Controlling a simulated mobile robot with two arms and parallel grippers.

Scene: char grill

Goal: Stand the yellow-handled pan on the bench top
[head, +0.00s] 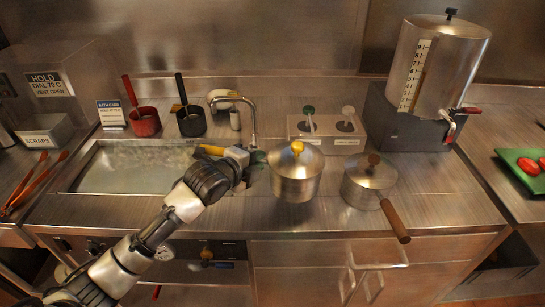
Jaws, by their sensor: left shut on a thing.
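The yellow-handled pan (296,186) is a steel pot with a lid and a yellow knob, upright over the bench top (250,212) right of the sink. A yellow handle (209,150) shows left of my left gripper, over the right end of the sink. My left gripper (254,160) is shut on the handle, just left of the pot, and hides part of it. I cannot tell whether the pot's base touches the bench. My right gripper is not in view.
A steel pan with a brown handle (370,180) stands close on the right. The water-filled sink (135,168) lies left, with a tap (252,118) behind my gripper. Red (145,122) and black (191,121) pots stand behind the sink. A large urn (437,70) stands back right.

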